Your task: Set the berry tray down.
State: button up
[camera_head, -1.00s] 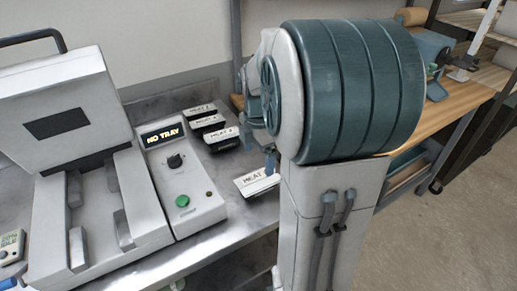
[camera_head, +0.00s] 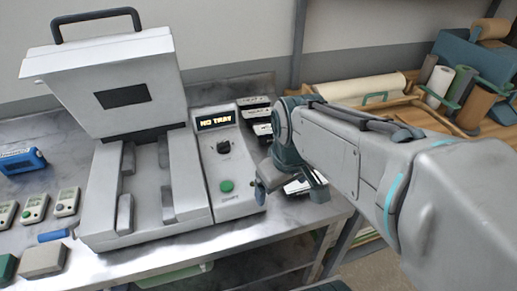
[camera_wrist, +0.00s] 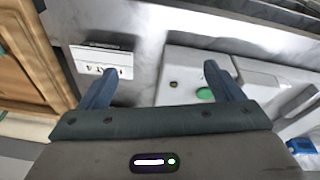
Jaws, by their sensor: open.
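My gripper (camera_head: 288,190) is open, with nothing between its fingers. It is over the counter just right of the sealing machine's control panel, and its fingers also show in the wrist view (camera_wrist: 160,70). A small dark tray with a white labelled top (camera_wrist: 102,60) lies on the counter beside the left finger in the wrist view. In the head view that tray (camera_head: 297,187) is mostly hidden behind my gripper. Its label is too blurred to read, so I cannot tell whether it is the berry tray.
The grey machine (camera_head: 130,130) stands with its lid up and its tray bed empty; its display (camera_head: 216,121) reads "NO TRAY". Several similar trays (camera_head: 254,103) lie behind my gripper. Small devices (camera_head: 35,208) and a blue item (camera_head: 22,161) sit at left. A wooden bench (camera_head: 360,92) is behind my arm.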

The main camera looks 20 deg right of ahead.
jog(key=s+m, duration=0.1)
jog(key=s+a+m, duration=0.1)
jog(key=m, duration=0.1)
jog(key=shift+s+a+f, duration=0.1)
jog(key=shift+a+f, duration=0.05)
jog(key=shift+f, duration=0.2)
dwell(1.0)
